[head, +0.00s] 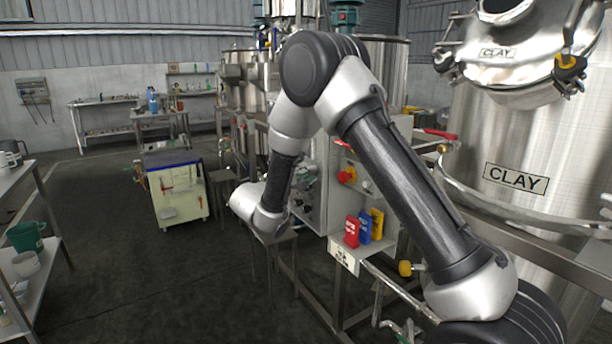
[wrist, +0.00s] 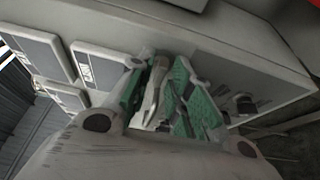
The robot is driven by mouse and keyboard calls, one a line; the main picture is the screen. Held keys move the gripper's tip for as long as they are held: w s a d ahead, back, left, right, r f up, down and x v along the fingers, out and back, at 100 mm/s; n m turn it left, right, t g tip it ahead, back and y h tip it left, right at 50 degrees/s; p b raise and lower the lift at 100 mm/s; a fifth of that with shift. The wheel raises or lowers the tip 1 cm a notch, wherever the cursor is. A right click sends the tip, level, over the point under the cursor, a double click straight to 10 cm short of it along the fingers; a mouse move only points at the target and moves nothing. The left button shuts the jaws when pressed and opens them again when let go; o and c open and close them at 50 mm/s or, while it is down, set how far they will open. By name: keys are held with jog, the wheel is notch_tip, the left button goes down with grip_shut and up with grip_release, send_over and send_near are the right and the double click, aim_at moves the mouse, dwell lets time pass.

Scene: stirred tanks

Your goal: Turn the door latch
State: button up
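My gripper (wrist: 160,85) reaches in front of a pale grey cabinet face (wrist: 225,70) in the wrist view. Its two fingers have green pads and are drawn partly together. A narrow grey metal piece (wrist: 152,92) shows between the pads; it may be the latch lever, but I cannot tell whether the pads touch it. A small black knob (wrist: 245,103) sits on the cabinet face to the right of the fingers. In the head view my arm bends down in front of the grey cabinet (head: 316,190), and the fingers and latch do not show clearly.
Grey framed panels (wrist: 97,66) lie left of the fingers. Red, blue and yellow items (head: 364,228) stand on the cabinet's shelf. A large steel tank marked CLAY (head: 515,178) stands at right. A cream cart (head: 176,190) stands left, with open floor in front.

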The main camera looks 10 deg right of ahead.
grip_shut()
jog(key=shift+n, duration=0.4)
jog(key=shift+w+a+r+n+g+y, duration=0.15)
jog(key=shift+n+g, duration=1.1)
jog(key=shift+n, duration=0.85)
jog(key=shift+w+d+r+n+g+y, duration=0.1)
jog(key=shift+n+g+y, duration=0.1)
jog(key=shift+n+g, duration=1.45)
jog(key=shift+w+a+r+n+g+y, duration=0.15)
jog(key=shift+n+g, duration=0.65)
jog(key=shift+n, duration=1.75)
